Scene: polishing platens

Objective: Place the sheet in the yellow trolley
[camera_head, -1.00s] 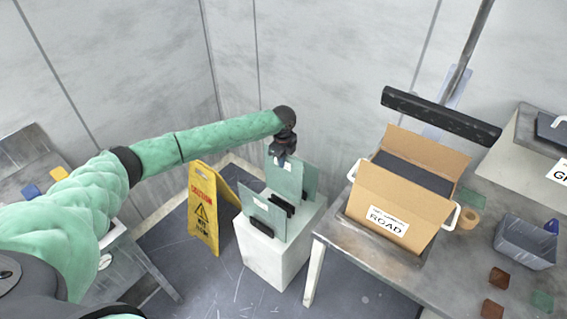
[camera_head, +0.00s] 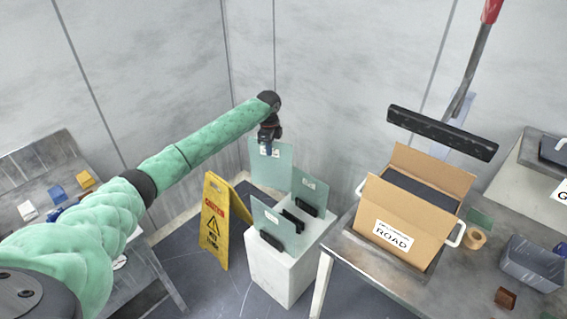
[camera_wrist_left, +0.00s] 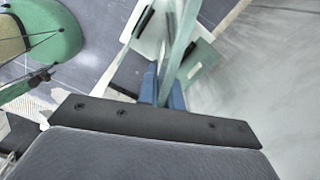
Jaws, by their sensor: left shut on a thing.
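My left gripper (camera_head: 269,147) is shut on the top of a pale green sheet (camera_head: 272,170) with a small white label. The sheet hangs upright behind the white pedestal (camera_head: 285,275), apart from its holders. In the left wrist view the blue fingers (camera_wrist_left: 162,92) grip the sheet (camera_wrist_left: 181,45), seen nearly edge-on. Two similar sheets stand on the pedestal, a front one (camera_head: 271,222) and a rear one (camera_head: 308,188), in black holders. The black holder between them (camera_head: 293,220) looks empty. I see no yellow trolley. My right gripper is not in view.
A yellow caution sign (camera_head: 216,215) stands left of the pedestal. On the right, a table (camera_head: 345,260) carries an open cardboard box (camera_head: 400,215) marked ROAD, a grey bin (camera_head: 535,262) and small blocks. Grey walls close off the back.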

